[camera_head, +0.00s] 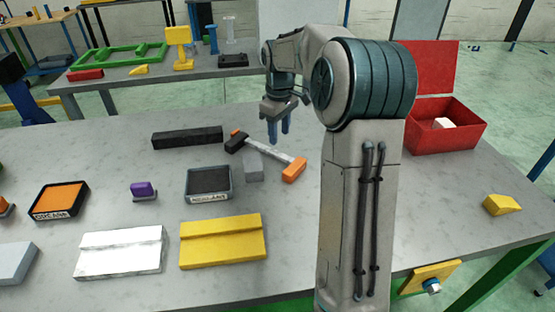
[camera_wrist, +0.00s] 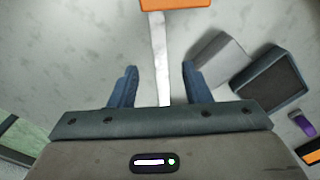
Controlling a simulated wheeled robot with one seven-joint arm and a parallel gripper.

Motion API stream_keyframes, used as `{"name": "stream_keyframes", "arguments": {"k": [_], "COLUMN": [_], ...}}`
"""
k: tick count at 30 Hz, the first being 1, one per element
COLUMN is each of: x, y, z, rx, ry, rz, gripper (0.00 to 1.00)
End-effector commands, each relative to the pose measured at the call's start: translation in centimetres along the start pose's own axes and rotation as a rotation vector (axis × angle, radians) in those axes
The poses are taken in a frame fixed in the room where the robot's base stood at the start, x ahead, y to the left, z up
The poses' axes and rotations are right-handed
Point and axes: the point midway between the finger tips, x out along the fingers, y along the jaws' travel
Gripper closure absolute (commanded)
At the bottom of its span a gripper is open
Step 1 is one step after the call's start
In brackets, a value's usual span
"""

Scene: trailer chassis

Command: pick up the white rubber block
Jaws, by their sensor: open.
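A small white block (camera_head: 443,123) lies in the open red box (camera_head: 447,139) at the right of the table; its lower part is hidden. A light grey block (camera_head: 253,167) lies on the table beside the hammer (camera_head: 272,155); it also shows in the wrist view (camera_wrist: 217,60), right of my fingers. I cannot tell which of the two is rubber. My gripper (camera_head: 279,130) is open and empty, pointing down above the table near the hammer. In the wrist view, the hammer's pale shaft runs between my open fingertips (camera_wrist: 160,70), seemingly below them.
A dark stamp pad (camera_head: 209,182) lies left of the grey block, with a purple stamp (camera_head: 144,190) and an orange pad (camera_head: 60,199) further left. A black bar (camera_head: 187,138) lies behind. Yellow (camera_head: 222,243) and silver (camera_head: 120,253) stepped plates lie in front. A yellow wedge (camera_head: 501,205) lies at right.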

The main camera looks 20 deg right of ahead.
Motion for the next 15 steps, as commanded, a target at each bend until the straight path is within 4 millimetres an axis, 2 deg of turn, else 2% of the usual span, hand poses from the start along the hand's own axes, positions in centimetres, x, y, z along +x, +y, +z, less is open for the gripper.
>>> {"name": "stream_keyframes", "arguments": {"k": [3,8,15], "x": [1.6,2.5,6.0], "y": [0.0,0.0,0.0], "z": [0.0,0.0,0.3], "rx": [-0.001,0.000,0.001], "ry": [-0.001,0.000,-0.002], "rz": [-0.001,0.000,-0.002], "gripper": [0.56,0.56,0.56]}}
